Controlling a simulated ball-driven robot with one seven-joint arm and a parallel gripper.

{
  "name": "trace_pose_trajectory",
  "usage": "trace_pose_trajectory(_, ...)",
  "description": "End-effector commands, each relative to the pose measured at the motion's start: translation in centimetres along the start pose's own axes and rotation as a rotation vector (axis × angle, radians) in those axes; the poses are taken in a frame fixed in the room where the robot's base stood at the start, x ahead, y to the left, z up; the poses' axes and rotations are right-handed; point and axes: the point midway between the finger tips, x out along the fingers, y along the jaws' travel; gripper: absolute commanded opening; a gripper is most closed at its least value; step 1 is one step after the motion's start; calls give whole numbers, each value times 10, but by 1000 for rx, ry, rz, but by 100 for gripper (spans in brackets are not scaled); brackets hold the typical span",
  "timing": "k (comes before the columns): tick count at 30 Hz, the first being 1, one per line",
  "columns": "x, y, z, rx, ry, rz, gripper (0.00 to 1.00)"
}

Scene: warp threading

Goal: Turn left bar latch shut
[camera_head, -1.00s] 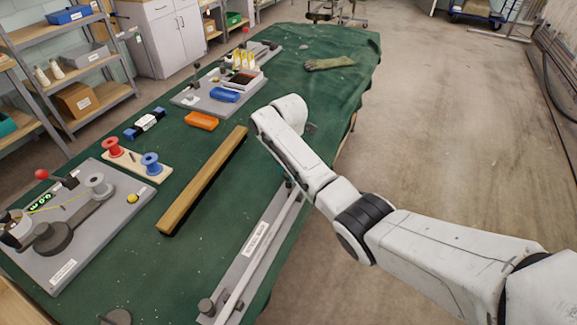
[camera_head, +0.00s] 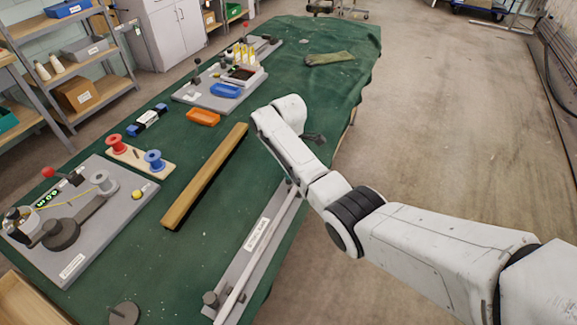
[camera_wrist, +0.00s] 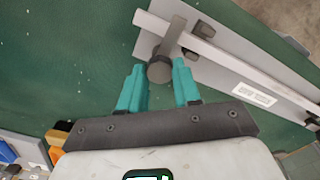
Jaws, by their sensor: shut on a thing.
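In the wrist view, a bar latch has a grey arm (camera_wrist: 173,38) and a dark round knob (camera_wrist: 160,72). The latch arm lies across the pale bar (camera_wrist: 222,57), near one end of its grey base plate (camera_wrist: 150,42). My gripper (camera_wrist: 160,78) has its teal fingers on either side of the knob and is shut on it. In the head view, the pale bar (camera_head: 243,279) runs along the table's near right edge beside a labelled plate (camera_head: 257,235). My arm hides the gripper and the far end of the bar there.
A wooden beam (camera_head: 205,177) lies left of the bar. A board with red and blue spools (camera_head: 139,156), an orange tray (camera_head: 203,117) and a grey winding station (camera_head: 85,215) stand further left. Green cloth is clear between beam and bar. A dark disc (camera_head: 123,313) lies near the front.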

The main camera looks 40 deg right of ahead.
Motion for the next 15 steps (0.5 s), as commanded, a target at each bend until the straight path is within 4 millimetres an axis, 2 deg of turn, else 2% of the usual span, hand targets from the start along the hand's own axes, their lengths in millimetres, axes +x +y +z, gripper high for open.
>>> trace_pose_trajectory(15,-2,2,0,35,0,4,2)
